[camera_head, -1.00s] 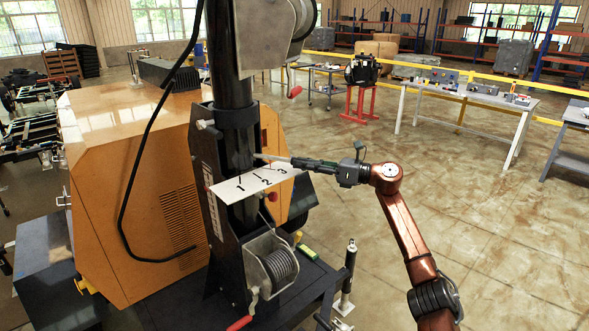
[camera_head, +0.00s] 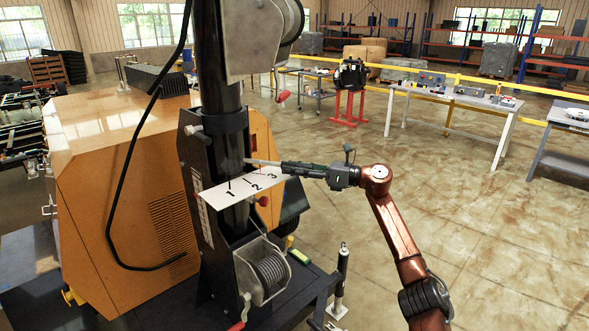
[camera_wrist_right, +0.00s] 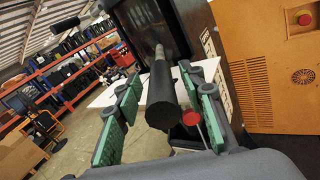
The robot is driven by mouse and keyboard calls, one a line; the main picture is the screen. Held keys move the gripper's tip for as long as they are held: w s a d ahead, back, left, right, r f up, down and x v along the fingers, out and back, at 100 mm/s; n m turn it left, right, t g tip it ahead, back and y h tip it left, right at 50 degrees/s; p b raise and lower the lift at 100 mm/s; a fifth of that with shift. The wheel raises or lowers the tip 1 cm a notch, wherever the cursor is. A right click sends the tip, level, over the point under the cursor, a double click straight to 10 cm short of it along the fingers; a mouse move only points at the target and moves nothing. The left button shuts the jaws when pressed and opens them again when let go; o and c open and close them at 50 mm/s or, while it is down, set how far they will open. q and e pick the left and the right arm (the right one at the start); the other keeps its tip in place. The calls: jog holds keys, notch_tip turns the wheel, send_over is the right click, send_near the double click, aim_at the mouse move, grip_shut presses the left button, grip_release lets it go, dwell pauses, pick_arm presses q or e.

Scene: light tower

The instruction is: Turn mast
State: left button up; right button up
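The dark mast (camera_head: 222,105) stands upright in a black bracket, behind a white plate (camera_head: 213,203) marked 1, 2 and 3. In the right wrist view, the dark grip end (camera_wrist_right: 161,105) lies between the two green-padded fingers of my right gripper (camera_wrist_right: 160,122). Gaps show on both sides, so the fingers look open around it. A red knob (camera_wrist_right: 191,118) is just below the bar. My left gripper is out of view.
An orange generator housing (camera_head: 120,170) stands left of the mast, with a black cable (camera_head: 108,215) looping down. A winch (camera_head: 265,272) sits below the plate. A dark post (camera_head: 341,272) rises at the right. Open floor lies beyond my right arm.

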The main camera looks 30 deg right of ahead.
jog(key=v, duration=1.2)
jog(key=shift+d, duration=0.1)
